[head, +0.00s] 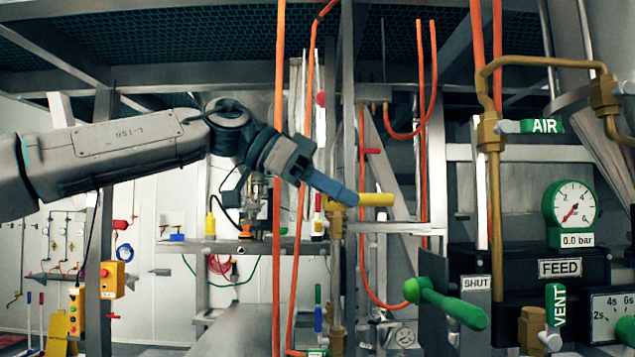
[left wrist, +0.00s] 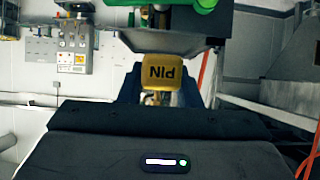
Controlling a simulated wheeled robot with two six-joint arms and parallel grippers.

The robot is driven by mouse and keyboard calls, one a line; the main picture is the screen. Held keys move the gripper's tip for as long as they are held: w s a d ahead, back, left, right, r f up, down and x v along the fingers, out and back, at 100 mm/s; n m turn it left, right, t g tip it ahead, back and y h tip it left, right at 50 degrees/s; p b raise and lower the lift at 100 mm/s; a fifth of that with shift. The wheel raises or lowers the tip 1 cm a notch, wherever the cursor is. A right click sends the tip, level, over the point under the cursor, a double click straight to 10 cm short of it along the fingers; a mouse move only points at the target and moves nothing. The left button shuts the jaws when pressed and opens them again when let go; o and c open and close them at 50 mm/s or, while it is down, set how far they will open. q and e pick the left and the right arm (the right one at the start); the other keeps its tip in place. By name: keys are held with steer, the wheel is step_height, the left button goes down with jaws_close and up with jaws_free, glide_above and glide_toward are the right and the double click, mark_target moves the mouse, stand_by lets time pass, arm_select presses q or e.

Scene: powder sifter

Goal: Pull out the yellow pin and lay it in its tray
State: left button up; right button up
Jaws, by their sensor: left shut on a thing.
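A brass fitting (head: 336,222) is just below the gripped part; I cannot tell whether the pin is still seated in anything. I cannot make out the pin's tray. My right gripper is not in view.
A green-handled lever (head: 446,301) marked SHUT stands at the lower right. Beside it are a pressure gauge (head: 573,206) reading 0.0 bar and a green VENT handle (head: 556,305). Orange hoses (head: 279,150) and a grey post (head: 349,120) run upright close to my gripper.

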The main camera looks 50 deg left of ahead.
mark_target(362, 205)
arm_select(q)
steer(key=shift+w+d+p, duration=0.9)
steer(key=shift+w+d, duration=0.2)
steer(key=shift+w, duration=0.15)
steer(key=shift+f+b, duration=0.75)
steer(key=shift+b, duration=0.05)
steer(key=shift+f, duration=0.15)
steer(key=shift+a, duration=0.1)
steer(key=shift+f+b, duration=0.35)
steer(key=shift+b, duration=0.1)
steer(key=o, duration=1.1)
steer(key=shift+s, duration=0.1)
